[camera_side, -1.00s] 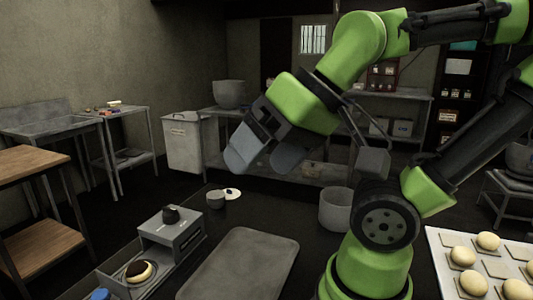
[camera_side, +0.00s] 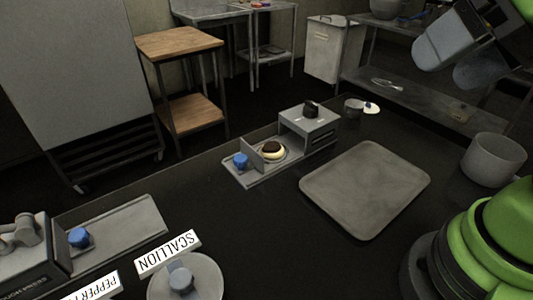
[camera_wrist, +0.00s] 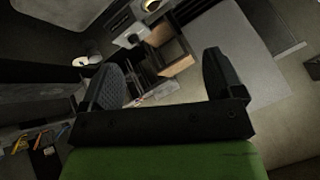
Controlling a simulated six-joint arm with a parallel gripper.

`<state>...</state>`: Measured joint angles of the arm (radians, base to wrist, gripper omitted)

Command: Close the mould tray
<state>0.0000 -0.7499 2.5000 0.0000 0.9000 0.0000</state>
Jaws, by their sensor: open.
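The mould tray (camera_side: 240,178) is a narrow grey slide with a blue knob (camera_side: 240,160) at its near left end. It sticks out to the left of a small grey box (camera_side: 310,124) with a black knob on top. A dark-topped cream round piece (camera_side: 273,150) sits on the tray, beside an upright plate. My gripper (camera_side: 453,62) is open and empty, high at the upper right of the side view, well away from the tray. Its two fingers (camera_wrist: 163,75) stand apart in the wrist view, with nothing between them.
A flat grey board (camera_side: 366,190) lies right of the mould tray. A small cup (camera_side: 353,107) and a pale bucket (camera_side: 493,160) stand on the dark counter. Another grey slide (camera_side: 120,232), a round lid (camera_side: 190,280) and a SCALLION sign (camera_side: 169,254) are at lower left.

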